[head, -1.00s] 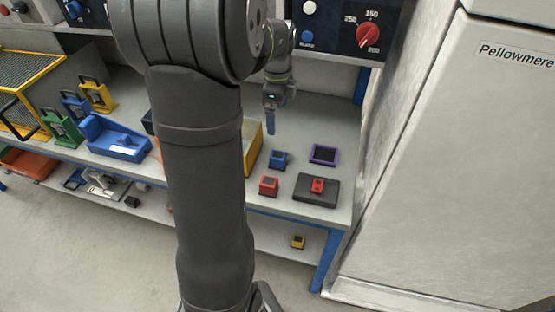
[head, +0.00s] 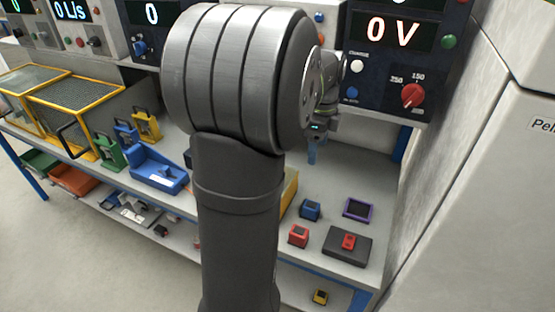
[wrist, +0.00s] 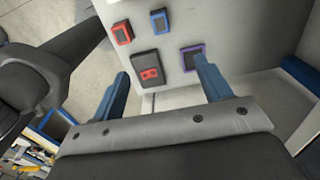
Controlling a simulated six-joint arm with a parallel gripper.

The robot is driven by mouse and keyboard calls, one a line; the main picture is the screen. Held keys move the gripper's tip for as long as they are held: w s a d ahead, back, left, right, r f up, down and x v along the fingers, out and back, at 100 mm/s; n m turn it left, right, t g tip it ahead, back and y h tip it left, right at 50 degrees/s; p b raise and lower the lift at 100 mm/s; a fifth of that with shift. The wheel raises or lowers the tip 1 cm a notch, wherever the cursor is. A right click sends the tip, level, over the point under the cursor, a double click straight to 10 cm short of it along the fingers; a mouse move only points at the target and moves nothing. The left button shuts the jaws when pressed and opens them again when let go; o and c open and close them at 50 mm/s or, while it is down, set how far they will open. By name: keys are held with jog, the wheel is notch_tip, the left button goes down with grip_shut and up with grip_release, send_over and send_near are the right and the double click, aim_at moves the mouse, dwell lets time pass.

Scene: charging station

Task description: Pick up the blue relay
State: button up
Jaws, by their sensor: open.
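The blue relay (head: 310,208) is a small blue block with a dark top. It stands on the grey bench top, behind the red relay (head: 298,236) and left of a purple-framed square (head: 358,209). In the wrist view the blue relay (wrist: 159,21) lies beyond my fingertips, between the red relay (wrist: 122,33) and the purple-framed square (wrist: 192,57). My gripper (head: 311,152) hangs above the bench, behind the blue relay and apart from it. In the wrist view its two blue fingers (wrist: 164,68) are wide apart with nothing held between them.
A black pad (head: 347,257) with a red piece (head: 349,241) on it lies at the front right. A yellow-sided box (head: 289,192), partly hidden by my arm, stands left of the blue relay. A control panel (head: 402,62) rises behind. A white cabinet (head: 480,200) bounds the right.

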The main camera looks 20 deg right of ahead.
jog(key=shift+f, duration=0.1)
jog(key=n, duration=1.8)
send_over(311, 205)
notch_tip(311, 205, down, 7)
notch_tip(311, 205, down, 17)
jog(key=shift+r, duration=0.15)
jog(key=c, duration=1.1)
jog(key=shift+r, duration=0.1)
